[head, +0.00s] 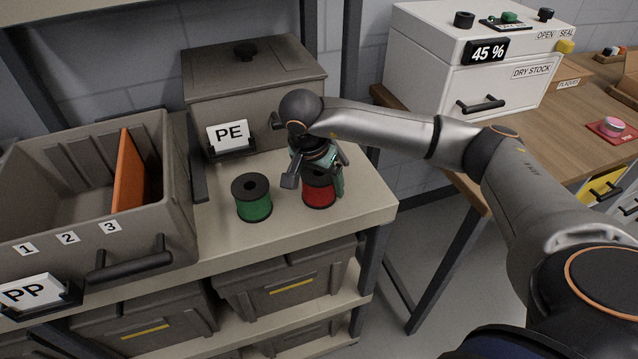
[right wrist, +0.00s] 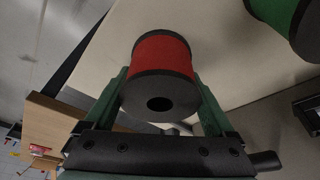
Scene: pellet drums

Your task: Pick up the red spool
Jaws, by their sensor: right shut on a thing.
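The red spool (head: 320,194) has black end flanges and stands upright on the shelf top, partly covered by my right gripper (head: 322,180) in the head view. In the right wrist view, the red spool (right wrist: 162,60) sits between the two green fingers of my right gripper (right wrist: 162,95), which are shut on its sides. I cannot tell whether it is clear of the shelf surface. My left gripper is not in either view.
A green spool (head: 252,198) stands just left of the red one. Behind is a lidded grey PE bin (head: 255,85). An open PP bin (head: 178,200) with an orange divider is at left. The shelf's (head: 350,209) right edge is close; a wooden table stands beyond.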

